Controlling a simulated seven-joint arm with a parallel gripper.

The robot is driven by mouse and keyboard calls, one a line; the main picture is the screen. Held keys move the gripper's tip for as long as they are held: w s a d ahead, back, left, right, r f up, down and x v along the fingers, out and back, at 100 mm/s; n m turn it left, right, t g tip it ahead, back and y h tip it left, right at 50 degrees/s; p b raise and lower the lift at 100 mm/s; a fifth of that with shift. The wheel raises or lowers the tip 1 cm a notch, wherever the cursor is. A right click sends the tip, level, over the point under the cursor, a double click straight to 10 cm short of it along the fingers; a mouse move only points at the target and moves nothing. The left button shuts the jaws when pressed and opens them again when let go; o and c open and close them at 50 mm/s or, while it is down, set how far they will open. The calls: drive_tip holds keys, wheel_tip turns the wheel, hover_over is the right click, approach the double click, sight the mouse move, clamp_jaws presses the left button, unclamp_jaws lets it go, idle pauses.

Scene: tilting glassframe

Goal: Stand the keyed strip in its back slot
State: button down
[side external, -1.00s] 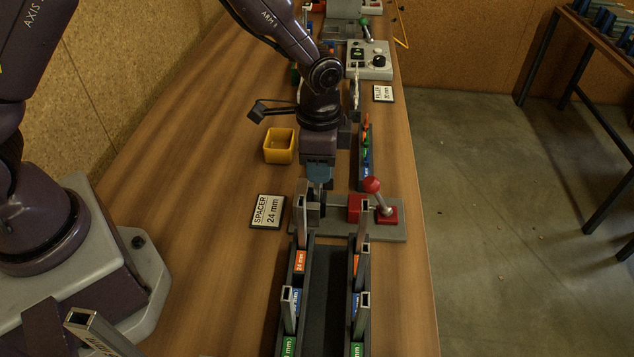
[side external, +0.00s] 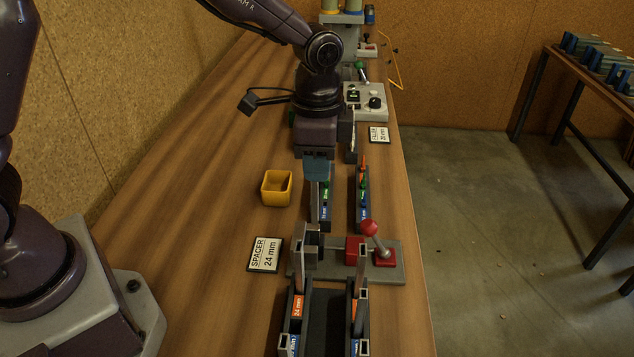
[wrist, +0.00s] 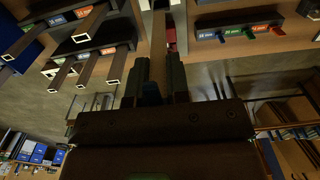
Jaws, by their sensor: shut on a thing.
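My gripper (side external: 317,172) points down above the far side of the red-levered fixture, over the left label rack. It is shut on a narrow grey strip (side external: 314,194), taken as the keyed strip, which hangs below the blue fingers. In the wrist view the fingers (wrist: 160,78) close around this strip, and its far end is hard to make out. The frame with dark left and right rails (side external: 299,308) stands nearer the camera, with hollow metal uprights and orange and blue labels. The strip is apart from the frame. I cannot tell which opening is the back slot.
A red-knobbed lever (side external: 370,229) stands on a grey base (side external: 395,270) behind the frame. A yellow bin (side external: 276,187) and a SPACER 24 mm card (side external: 265,254) lie left. Another colour-labelled rack (side external: 363,200) is close on the right. Bare tabletop is at left.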

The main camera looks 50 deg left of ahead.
drive_tip(key=s+d+r, duration=0.2)
drive_tip(key=s+d, duration=0.9)
drive_tip(key=s, duration=0.2)
drive_tip(key=shift+r, duration=0.15)
drive_tip(key=shift+f, duration=2.9)
wheel_tip(320, 180, down, 6)
idle(1.7)
drive_tip(key=c, duration=1)
unclamp_jaws()
